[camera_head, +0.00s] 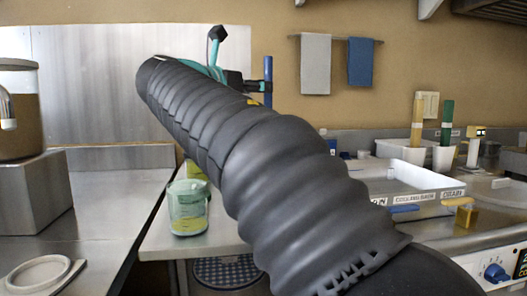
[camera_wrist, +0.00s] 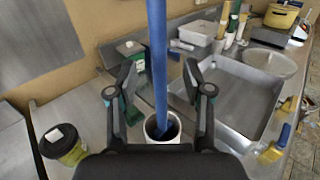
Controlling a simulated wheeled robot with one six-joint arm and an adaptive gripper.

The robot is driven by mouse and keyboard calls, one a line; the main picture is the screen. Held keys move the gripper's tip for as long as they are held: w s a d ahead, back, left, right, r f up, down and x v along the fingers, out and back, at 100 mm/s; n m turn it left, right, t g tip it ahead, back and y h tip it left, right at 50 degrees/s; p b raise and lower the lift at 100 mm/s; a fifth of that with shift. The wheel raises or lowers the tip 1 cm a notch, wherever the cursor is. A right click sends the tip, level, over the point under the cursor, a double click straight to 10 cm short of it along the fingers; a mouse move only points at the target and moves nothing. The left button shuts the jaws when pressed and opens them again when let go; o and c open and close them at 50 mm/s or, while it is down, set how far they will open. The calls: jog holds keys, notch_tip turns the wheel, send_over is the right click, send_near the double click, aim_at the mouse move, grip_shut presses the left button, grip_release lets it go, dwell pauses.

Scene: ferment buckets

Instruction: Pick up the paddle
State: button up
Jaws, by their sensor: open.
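A long blue shaft, which looks like the paddle's handle (camera_wrist: 158,60), stands close to upright in a pale round holder (camera_wrist: 150,134) in the wrist view. My gripper (camera_wrist: 160,78) is open, with one finger on each side of the shaft. The fingers look apart from the shaft, but I cannot tell how far in front of them or behind them it is. In the head view the blue shaft (camera_head: 268,72) shows just right of my gripper (camera_head: 250,86). My arm hides the holder there.
A metal tray (camera_head: 440,207) lies to the right, with white cups (camera_head: 443,158) holding upright sticks behind it. Cloths (camera_head: 316,65) hang on the wall. A gap separates the left counter (camera_head: 105,215) from the middle one.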

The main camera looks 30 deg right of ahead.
aim_at(268, 98)
jog(key=x, duration=0.6)
jog(key=shift+w, duration=0.1)
grip_shut()
